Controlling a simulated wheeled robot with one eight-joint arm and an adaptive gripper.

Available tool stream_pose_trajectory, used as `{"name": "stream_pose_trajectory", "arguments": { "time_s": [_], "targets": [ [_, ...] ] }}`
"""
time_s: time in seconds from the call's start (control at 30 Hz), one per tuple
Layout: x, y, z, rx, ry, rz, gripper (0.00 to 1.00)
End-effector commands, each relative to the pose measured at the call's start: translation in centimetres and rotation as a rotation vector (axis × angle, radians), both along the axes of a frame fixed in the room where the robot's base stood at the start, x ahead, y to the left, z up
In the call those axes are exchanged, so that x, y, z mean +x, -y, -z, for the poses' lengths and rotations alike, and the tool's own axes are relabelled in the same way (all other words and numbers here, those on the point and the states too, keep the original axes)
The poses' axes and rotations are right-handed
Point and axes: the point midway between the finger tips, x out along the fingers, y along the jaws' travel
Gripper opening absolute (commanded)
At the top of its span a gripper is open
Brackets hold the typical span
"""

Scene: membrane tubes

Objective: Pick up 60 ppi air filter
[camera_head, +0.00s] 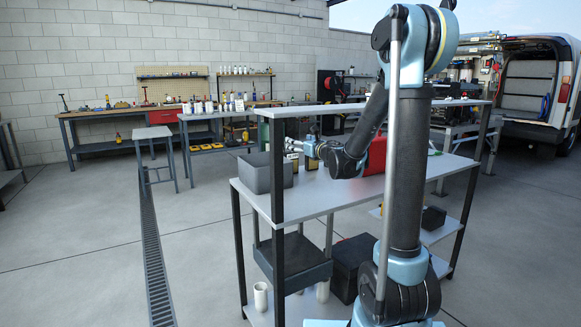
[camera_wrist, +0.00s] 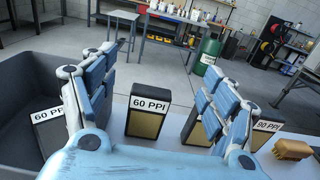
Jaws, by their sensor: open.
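A black block with a gold face and a white "60 PPI" label, the air filter (camera_wrist: 147,118), stands upright on the table between my fingers in the wrist view. My gripper (camera_wrist: 163,65) is open, one finger to each side of the filter; I cannot tell whether either touches it. A second "60 PPI" filter (camera_wrist: 47,128) is in the grey bin at the left, partly hidden by my left finger. Another labelled filter (camera_wrist: 264,132) stands behind my right finger, its first digit unclear. In the head view my gripper (camera_head: 308,148) is beside the bin.
The open grey bin (camera_head: 257,178) stands at the left end of the table (camera_head: 316,195). An orange-brown brush-like object (camera_wrist: 292,149) lies at the right in the wrist view. A red case (camera_head: 376,155) is behind my arm. An upper shelf (camera_head: 330,109) spans above the table.

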Motion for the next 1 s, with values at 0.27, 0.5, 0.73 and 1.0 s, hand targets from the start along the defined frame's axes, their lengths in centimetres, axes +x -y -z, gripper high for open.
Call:
{"name": "stream_pose_trajectory", "arguments": {
  "time_s": [0.27,0.5,0.73,1.0],
  "targets": [
    [0.0,0.1,3.7,0.002,0.000,0.002,0.78],
    [0.0,0.1,6.5,0.003,-0.001,0.003,0.78],
    [1.9,-1.2,6.4,0.003,-0.001,0.002,0.78],
    [3.2,-2.1,6.4,0.003,-0.001,0.002,0.78]
  ]
}}
